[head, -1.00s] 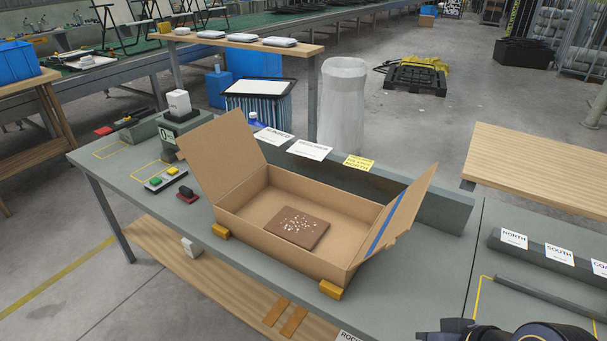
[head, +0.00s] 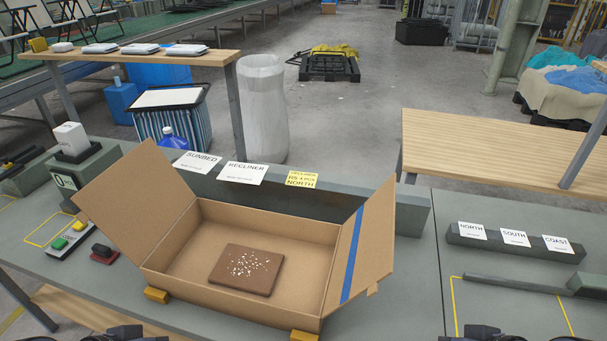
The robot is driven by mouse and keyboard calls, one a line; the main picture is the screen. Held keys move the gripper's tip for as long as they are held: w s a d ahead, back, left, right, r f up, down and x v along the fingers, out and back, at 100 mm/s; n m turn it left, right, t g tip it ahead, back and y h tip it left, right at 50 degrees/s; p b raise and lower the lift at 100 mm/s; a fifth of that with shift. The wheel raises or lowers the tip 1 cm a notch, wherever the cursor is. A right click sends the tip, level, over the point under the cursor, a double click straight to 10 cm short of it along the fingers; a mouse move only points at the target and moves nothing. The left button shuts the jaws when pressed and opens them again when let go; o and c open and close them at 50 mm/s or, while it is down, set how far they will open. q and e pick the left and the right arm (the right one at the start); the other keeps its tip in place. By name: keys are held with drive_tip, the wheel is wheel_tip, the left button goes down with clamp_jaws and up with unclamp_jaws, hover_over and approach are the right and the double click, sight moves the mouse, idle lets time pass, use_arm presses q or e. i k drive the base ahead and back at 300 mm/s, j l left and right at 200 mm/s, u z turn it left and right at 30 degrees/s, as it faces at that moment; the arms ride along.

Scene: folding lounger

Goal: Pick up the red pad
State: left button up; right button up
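A small red pad (head: 104,254) with a dark block on top lies on the grey bench at the left, beside the open cardboard box. I cannot tell whether the dark block is part of it. A flat brown pad (head: 246,270) with white specks lies inside the box (head: 180,278). Only dark tips of my own arms show at the bottom edge, at left and right of centre. No gripper fingers can be made out, and nothing of mine touches the red pad.
A control block with green and yellow buttons (head: 70,240) sits just left of the red pad. The box's left flap (head: 140,195) leans out near it. A grey rail with sign cards (head: 242,172) runs behind the box. The right bench is mostly clear.

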sight(104, 254)
drive_tip(key=i+j, duration=0.1)
drive_tip(key=j, duration=0.75)
drive_tip(key=i+j, duration=0.15)
drive_tip(key=j, duration=0.3)
